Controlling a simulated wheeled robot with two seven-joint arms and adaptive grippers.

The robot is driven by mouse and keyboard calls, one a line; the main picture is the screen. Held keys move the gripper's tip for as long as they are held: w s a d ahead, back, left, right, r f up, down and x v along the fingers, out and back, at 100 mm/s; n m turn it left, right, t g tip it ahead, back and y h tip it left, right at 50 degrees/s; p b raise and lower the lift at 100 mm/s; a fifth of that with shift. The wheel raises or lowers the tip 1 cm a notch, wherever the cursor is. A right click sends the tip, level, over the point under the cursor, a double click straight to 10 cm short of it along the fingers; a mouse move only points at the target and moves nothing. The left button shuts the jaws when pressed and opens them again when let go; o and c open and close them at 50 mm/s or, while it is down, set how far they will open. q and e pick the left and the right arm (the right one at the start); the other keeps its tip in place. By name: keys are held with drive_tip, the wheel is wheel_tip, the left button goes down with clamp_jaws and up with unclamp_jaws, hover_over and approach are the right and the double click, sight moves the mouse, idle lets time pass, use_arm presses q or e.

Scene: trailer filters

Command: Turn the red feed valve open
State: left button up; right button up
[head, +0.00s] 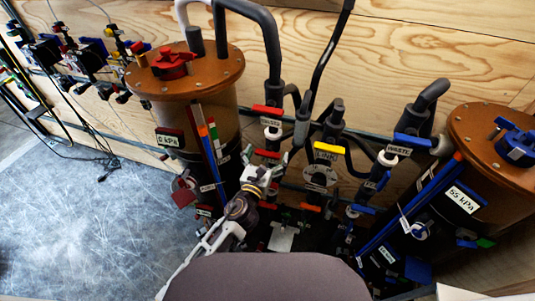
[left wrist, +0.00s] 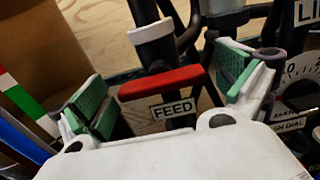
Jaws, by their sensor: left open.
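The red feed valve handle (left wrist: 160,82) is a flat bar above a white FEED label in the left wrist view. It lies crosswise, below a white pipe collar. In the head view the feed handle (head: 267,154) sits just beyond the fingertips of my left gripper (head: 262,172). My left gripper (left wrist: 163,88) is open, with green-padded fingers on either side of the handle. I see nothing held, and gaps show between the pads and the handle. My right gripper is not in view.
A yellow-handled LINE valve (head: 328,150) and a round dial (head: 320,178) are close on the right. Another red handle (head: 268,110) is above. An orange-topped canister (head: 185,72) stands at left, another (head: 500,140) at right. Hoses crowd the back.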

use_arm(q)
drive_tip(key=shift+w, duration=0.1)
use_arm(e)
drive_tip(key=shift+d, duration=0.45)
use_arm(q)
drive_tip(key=c, duration=1)
drive_tip(key=shift+c, duration=0.2)
